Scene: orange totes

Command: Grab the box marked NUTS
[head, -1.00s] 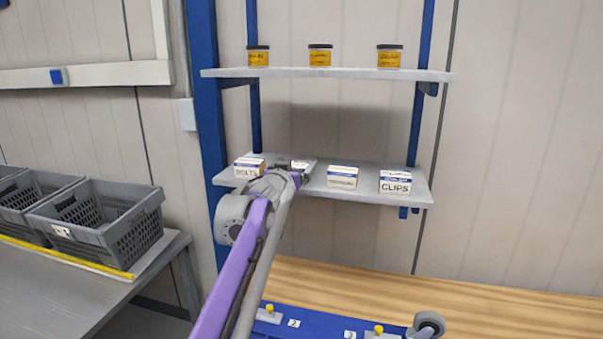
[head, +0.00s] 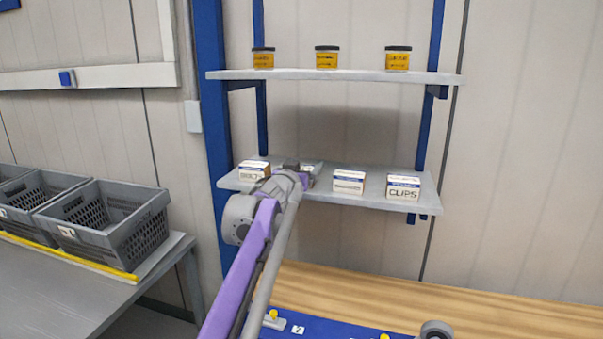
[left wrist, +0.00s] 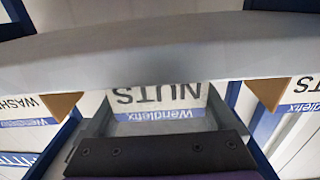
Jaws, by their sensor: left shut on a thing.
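The white box marked NUTS (left wrist: 160,96) shows upside down in the left wrist view, with a blue band reading Wendlefix. My left gripper (left wrist: 158,118) is shut on it, with one finger on each side. In the head view, my left gripper (head: 298,174) is at the lower shelf, between the BOLTS box and a middle box. It hides most of the NUTS box there. Whether the box still touches the shelf cannot be told. My right gripper is not in view.
The lower shelf (head: 375,199) also holds the BOLTS box (head: 253,170), a middle white box (head: 348,182) and the CLIPS box (head: 403,188). The upper shelf (head: 300,75) above carries three yellow jars. Grey crates (head: 118,220) stand on a table at left.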

